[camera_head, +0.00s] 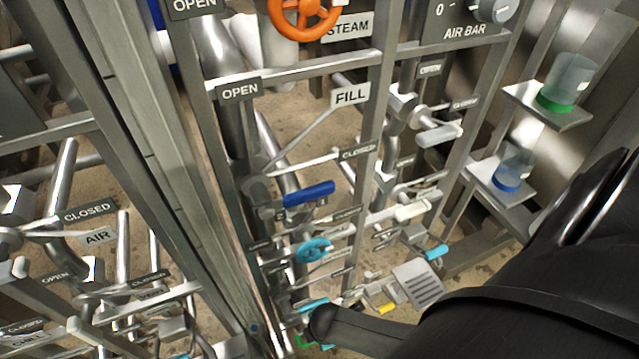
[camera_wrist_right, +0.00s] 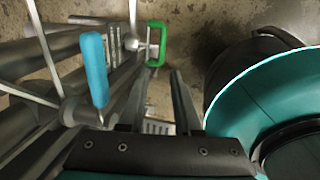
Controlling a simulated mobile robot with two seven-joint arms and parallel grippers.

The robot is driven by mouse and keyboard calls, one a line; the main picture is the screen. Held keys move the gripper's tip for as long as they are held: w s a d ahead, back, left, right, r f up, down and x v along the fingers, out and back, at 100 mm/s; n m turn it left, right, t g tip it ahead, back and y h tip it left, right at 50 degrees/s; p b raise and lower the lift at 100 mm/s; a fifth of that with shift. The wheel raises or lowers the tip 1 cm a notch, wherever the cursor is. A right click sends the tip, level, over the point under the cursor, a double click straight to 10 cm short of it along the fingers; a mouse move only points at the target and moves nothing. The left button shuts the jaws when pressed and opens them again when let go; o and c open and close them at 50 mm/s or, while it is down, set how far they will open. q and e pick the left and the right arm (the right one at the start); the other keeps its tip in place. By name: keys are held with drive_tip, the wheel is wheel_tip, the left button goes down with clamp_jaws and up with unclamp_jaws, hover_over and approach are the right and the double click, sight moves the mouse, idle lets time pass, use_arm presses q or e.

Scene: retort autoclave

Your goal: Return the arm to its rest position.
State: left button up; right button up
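My right arm (camera_head: 540,290) shows in the head view as a large black shape filling the lower right. It reaches toward the low valves at bottom centre; its gripper is not clearly visible there. In the right wrist view my right gripper (camera_wrist_right: 162,78) has its two fingers apart. No object is held between them; floor and a small slotted plate show in the gap. A green handle (camera_wrist_right: 156,45) lies just beyond the fingertips, apart from them as far as I can tell. A light blue lever (camera_wrist_right: 95,68) stands left of the fingers. My left gripper is in neither view.
A pipe frame (camera_head: 215,225) with valves and labels stands close ahead. A dark blue lever (camera_head: 308,193), a cyan handwheel (camera_head: 313,250) and an orange handwheel (camera_head: 303,12) project from it. Beakers with green (camera_head: 562,90) and blue (camera_head: 510,172) bases stand on small shelves at right.

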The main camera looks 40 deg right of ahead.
idle(0.4)
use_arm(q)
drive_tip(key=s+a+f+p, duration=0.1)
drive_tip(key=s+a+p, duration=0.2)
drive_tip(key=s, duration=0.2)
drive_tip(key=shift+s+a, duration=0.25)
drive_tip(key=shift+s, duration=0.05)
use_arm(e)
drive_tip(key=s+d+f+m, duration=0.2)
drive_tip(key=s+m, duration=0.4)
drive_tip(key=s, duration=0.1)
drive_tip(key=s+d+f+m, duration=0.2)
drive_tip(key=s+d+m, duration=0.1)
drive_tip(key=s+m, duration=0.3)
drive_tip(key=shift+s+f, duration=0.2)
drive_tip(key=shift+s, duration=0.45)
